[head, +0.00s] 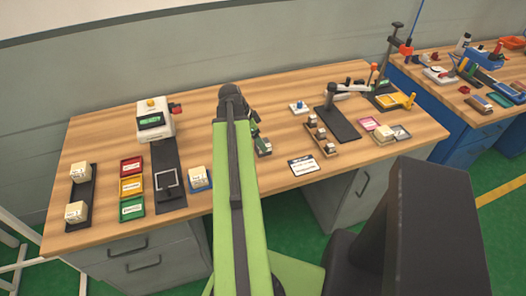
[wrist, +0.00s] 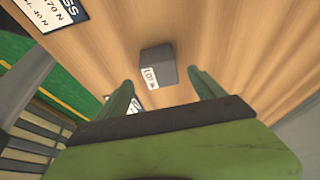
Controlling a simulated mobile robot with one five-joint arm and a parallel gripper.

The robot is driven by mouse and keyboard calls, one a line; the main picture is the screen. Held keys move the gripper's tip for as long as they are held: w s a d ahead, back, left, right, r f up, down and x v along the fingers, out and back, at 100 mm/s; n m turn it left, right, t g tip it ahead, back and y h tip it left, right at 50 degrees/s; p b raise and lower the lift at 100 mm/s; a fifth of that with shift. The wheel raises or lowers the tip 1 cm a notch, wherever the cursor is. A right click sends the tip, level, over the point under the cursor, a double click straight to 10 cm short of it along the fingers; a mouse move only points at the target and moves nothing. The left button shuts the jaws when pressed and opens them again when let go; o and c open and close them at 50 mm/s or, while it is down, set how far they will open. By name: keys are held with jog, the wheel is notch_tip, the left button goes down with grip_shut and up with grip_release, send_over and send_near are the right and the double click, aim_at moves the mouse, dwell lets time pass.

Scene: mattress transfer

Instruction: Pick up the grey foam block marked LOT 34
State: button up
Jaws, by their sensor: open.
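A small dark grey block (wrist: 157,62) with a white printed label on one side lies on the wooden bench top in the wrist view. The label seems to start with LOT, but the number is too small to read surely. My gripper (wrist: 160,82) is open, with one green finger to each side of the block and slightly nearer the camera. No contact shows. In the head view the grey block (head: 264,147) sits just right of my arm, by my gripper (head: 254,130), which is partly hidden by the arm.
A printed card (head: 303,165) lies right of the block; it also shows in the wrist view (wrist: 48,12). Another labelled block (head: 198,174) is left of my arm. Bench around the grey block is clear.

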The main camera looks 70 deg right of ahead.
jog(key=b+x, duration=0.3)
jog(key=x, duration=0.1)
jog(key=shift+s+d+f, duration=0.1)
jog(key=shift+d+f, duration=0.05)
jog(key=shift+f, duration=0.15)
jog(key=shift+r, duration=0.2)
jog(key=shift+c, duration=0.5)
jog(key=c, duration=1.3)
notch_tip(320, 180, up, 5)
jog(key=p, duration=0.4)
jog(key=shift+f+p, duration=0.15)
jog(key=shift+p, duration=0.15)
jog(key=shift+c, duration=0.2)
jog(key=s+d+r+p, duration=0.2)
jog(key=s+r+p, duration=0.4)
jog(key=s, duration=0.5)
jog(key=shift+s, duration=0.25)
